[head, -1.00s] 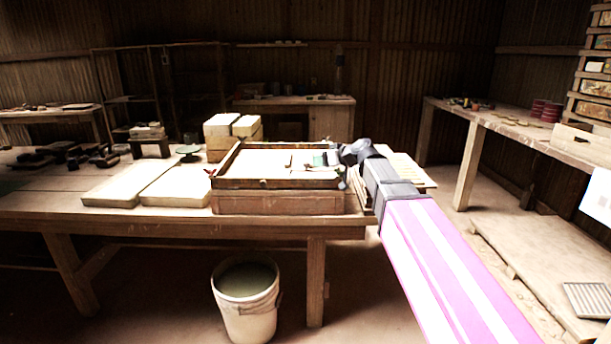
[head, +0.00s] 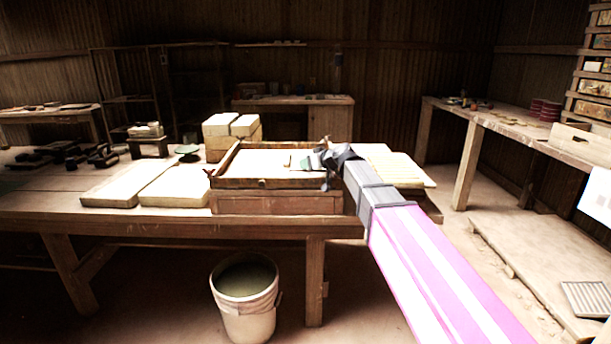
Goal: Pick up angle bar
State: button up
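My gripper (head: 312,161) is over the right part of a shallow wooden frame (head: 265,183) with a pale inside, which sits on a wooden box on the bench. The gripper is small and dark here, and I cannot tell whether its fingers are open or shut. A small thin dark item (head: 290,161) lies on the pale inside, just left of the fingers. I cannot tell whether it is the angle bar. My gripper and wrist hide the right part of the frame's inside.
Two pale slabs (head: 172,186) lie left of the frame on the bench (head: 45,205). Pale blocks (head: 230,128) are stacked behind it. Slatted pale pieces (head: 405,170) lie to the right, behind my arm. A bucket (head: 245,300) stands on the floor in front.

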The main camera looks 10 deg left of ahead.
grip_shut()
